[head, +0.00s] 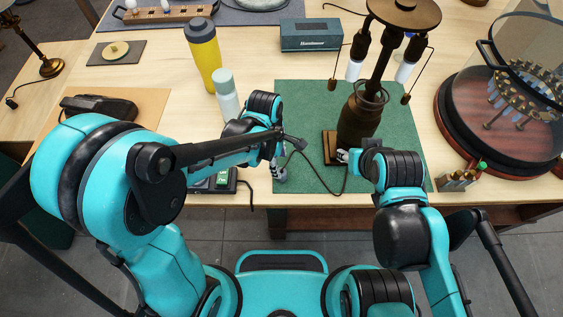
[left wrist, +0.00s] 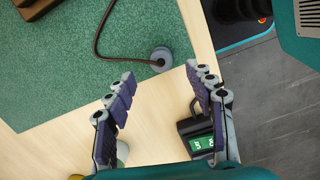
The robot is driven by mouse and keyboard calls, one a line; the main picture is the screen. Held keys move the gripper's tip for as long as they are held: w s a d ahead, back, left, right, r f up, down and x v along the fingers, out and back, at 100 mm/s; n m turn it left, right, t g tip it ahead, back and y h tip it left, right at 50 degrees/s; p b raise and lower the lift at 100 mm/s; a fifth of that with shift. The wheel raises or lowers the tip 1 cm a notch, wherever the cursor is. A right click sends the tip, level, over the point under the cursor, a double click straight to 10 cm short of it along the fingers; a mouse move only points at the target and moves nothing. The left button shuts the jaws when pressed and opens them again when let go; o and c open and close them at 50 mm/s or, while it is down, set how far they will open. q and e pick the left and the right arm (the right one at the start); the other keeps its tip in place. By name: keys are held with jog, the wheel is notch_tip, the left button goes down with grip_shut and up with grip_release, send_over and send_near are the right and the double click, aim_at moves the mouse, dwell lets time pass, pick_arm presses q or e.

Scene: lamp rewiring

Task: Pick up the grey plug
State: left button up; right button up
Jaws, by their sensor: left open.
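The grey plug (left wrist: 161,57) lies on the edge of the green mat (left wrist: 60,65), with a dark cord running from it. In the left wrist view it sits just beyond and between my left gripper's (left wrist: 160,82) open, empty fingers, apart from both. In the head view my left gripper (head: 277,160) is over the mat's left front part, partly hidden by its own arm. My right gripper (head: 346,156) is beside the base of the dark lamp (head: 357,120); its fingers are too small and covered to read.
A small device with a green display (left wrist: 200,142) lies near the table's front edge, by the left gripper. A pale bottle (head: 226,95) and a yellow tumbler (head: 204,55) stand behind the left arm. A glass-domed stand (head: 448,110) is at right.

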aim_at(282, 173)
pick_arm(q)
jog(key=f+b, duration=0.1)
jog(key=f, duration=0.1)
jog(key=f+b, duration=0.1)
jog(key=f, duration=0.2)
jog(key=d+f, duration=0.1)
jog(key=f, duration=0.1)
jog(key=shift+s+f+b, duration=0.15)
jog(key=shift+b, duration=0.25)
jog(key=shift+a, duration=0.1)
jog(key=c, duration=1.2)
